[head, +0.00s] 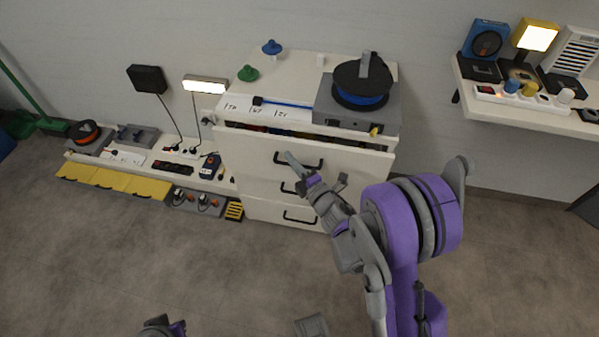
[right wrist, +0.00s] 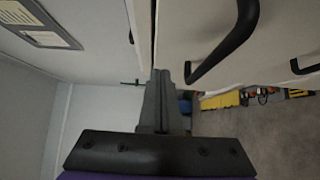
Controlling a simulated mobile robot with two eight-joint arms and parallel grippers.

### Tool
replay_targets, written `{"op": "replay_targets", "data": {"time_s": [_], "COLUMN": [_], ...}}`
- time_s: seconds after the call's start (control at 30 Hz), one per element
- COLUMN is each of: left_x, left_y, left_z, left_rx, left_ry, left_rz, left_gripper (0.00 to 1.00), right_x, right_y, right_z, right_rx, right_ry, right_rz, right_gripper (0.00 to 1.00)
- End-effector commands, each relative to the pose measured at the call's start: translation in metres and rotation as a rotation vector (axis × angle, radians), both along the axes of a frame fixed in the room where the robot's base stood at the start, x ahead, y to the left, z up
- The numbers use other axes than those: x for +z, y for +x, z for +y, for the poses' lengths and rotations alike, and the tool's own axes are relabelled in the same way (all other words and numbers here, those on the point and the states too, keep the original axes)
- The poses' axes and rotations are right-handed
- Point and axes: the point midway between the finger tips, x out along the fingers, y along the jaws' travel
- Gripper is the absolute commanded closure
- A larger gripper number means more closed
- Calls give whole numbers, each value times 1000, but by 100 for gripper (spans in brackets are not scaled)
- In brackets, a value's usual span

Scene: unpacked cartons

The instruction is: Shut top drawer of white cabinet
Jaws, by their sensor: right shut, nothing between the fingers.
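The white cabinet (head: 231,169) stands against the wall with several drawers. Its top drawer (head: 352,162) is partly pulled out; a dark gap with coloured contents shows above its front. Its black handle (head: 312,165) also shows large in the right wrist view (right wrist: 229,45).
A grey box with a blue-black spool (head: 361,84) stands on the cabinet top, near a green item (head: 248,73). A low shelf with tools and yellow bins (head: 110,180) lies to the left. A wall shelf (head: 520,98) holds devices on the right. The front floor is clear.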

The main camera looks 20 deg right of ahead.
Motion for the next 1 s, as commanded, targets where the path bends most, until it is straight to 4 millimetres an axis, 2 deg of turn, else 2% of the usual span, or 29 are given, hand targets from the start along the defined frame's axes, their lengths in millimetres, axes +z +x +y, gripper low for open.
{"op": "replay_targets", "data": {"time_s": [0.03,0.2,0.67,0.9,1.0], "left_x": [-2,-3,-3,-5,-5], "left_y": [0,1,1,1,1], "left_z": [0,0,0,0,0], "left_rx": [0,0,0,0,0], "left_ry": [0,0,0,0,0], "left_rz": [0,1,1,1,1], "left_gripper": [100,100,100,100,100], "right_x": [-1,-1,0,-1,0], "right_y": [7,20,25,56,62], "right_z": [-7,-15,-19,-41,-45], "right_rx": [-4,-3,-2,-4,-4], "right_ry": [-2,-1,0,-1,0], "right_rz": [1,0,0,1,1], "right_gripper": [100,100,100,100,100]}}
